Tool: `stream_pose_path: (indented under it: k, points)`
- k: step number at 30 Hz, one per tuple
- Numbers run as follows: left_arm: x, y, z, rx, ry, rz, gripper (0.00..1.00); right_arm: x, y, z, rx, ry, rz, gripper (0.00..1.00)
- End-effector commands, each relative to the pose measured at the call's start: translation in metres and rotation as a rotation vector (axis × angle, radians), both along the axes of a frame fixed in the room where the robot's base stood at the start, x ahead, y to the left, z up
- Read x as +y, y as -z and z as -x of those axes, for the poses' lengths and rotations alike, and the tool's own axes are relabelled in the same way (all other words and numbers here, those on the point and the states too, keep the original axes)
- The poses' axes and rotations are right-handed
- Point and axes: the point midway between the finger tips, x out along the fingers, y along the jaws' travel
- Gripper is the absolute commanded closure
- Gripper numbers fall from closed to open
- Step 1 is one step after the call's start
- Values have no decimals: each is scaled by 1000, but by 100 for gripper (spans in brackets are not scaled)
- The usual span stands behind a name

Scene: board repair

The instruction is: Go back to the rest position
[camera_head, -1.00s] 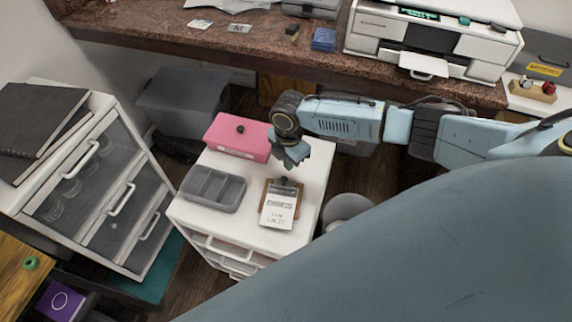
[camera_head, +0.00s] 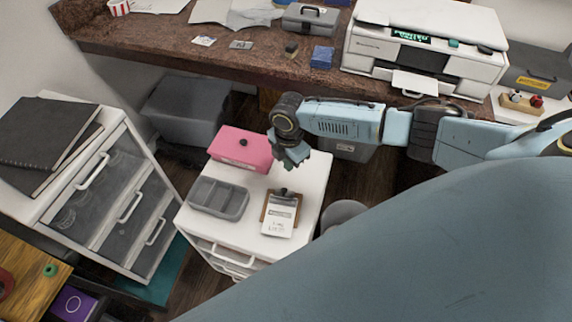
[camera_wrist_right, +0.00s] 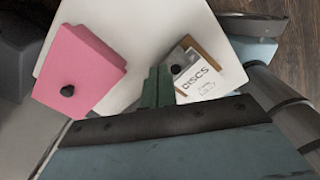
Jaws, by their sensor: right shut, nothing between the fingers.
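My right gripper (camera_head: 286,164) hangs above the back part of the small white drawer cabinet (camera_head: 258,254), between the pink box (camera_head: 240,149) and the clipboard (camera_head: 279,215). Its fingers point down. In the right wrist view, my right gripper (camera_wrist_right: 158,72) has its fingers together with nothing between them. The pink box (camera_wrist_right: 84,62) with a dark knob lies to its left there, and the clipboard with a white sheet (camera_wrist_right: 200,84) to its right. My left gripper is not in view.
A grey divided tray (camera_head: 219,198) stands on the cabinet top. A larger drawer unit (camera_head: 113,198) is at the left. A brown counter (camera_head: 175,35) with a printer (camera_head: 425,50) and a grey toolbox (camera_head: 310,19) runs along the back. A grey bin (camera_head: 343,213) stands right of the cabinet.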

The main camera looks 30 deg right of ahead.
Motion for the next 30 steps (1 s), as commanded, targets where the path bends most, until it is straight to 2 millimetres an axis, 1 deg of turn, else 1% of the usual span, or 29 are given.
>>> stream_pose_path:
  k: [1, 5, 20, 22, 23, 26, 29, 30]
  points:
    - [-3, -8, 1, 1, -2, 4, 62, 0, -7, 0, 0, 0, 0, 100]
    - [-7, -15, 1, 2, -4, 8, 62, 0, -14, 0, 0, 0, 0, 100]
    - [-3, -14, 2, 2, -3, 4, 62, 0, -13, 0, 0, 0, 0, 100]
    - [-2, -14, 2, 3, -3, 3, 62, 3, -13, 2, 1, 0, -3, 100]
    - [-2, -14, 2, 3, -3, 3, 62, 6, -12, 3, 0, 1, -7, 100]
    - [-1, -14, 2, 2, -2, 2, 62, 29, -7, 18, 1, 17, -37, 100]
    - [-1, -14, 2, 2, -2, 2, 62, 68, -3, 44, -6, 68, -94, 100]
    - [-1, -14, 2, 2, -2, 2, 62, 85, -3, 56, -12, 103, -123, 100]
